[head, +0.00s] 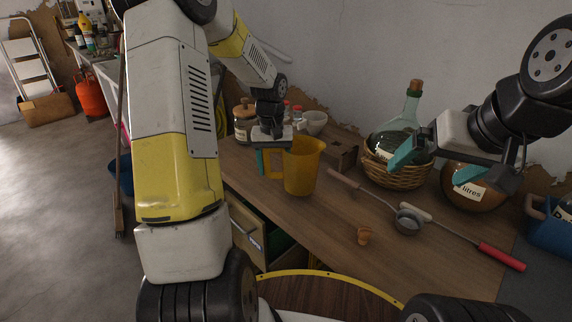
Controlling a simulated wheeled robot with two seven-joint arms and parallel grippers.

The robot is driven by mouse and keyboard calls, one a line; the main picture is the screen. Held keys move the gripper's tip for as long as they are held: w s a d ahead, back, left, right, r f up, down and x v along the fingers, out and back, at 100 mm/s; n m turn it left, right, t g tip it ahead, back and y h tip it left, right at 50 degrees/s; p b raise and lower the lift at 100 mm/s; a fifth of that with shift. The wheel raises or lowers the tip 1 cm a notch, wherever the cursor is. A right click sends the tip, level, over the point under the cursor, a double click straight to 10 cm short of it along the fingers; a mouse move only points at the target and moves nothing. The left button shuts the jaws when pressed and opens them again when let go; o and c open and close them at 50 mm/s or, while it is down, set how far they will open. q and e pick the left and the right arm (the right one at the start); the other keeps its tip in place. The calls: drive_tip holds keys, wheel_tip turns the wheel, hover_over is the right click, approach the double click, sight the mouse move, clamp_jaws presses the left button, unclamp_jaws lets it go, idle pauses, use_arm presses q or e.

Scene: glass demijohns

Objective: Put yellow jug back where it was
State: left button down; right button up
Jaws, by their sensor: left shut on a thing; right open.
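The yellow jug (305,168) is upright over the left part of the wooden worktop (335,212), its handle side facing left. My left gripper (269,162) reaches down from above and is shut on the jug at its handle side. I cannot tell whether the jug's base touches the worktop. My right gripper (432,170) is open and empty, with teal fingertips, in front of the glass demijohn in its basket and the round amber bottle.
Behind stand a corked jar (244,122), a white bowl (315,123) and a small brown box (342,155).

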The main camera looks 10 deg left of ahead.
sight(275, 176)
use_arm(q)
drive_tip(key=shift+w+f, duration=0.15)
drive_tip(key=shift+f, duration=1.6)
drive_tip(key=shift+f, duration=0.2)
drive_tip(key=shift+c, duration=1.9)
unclamp_jaws()
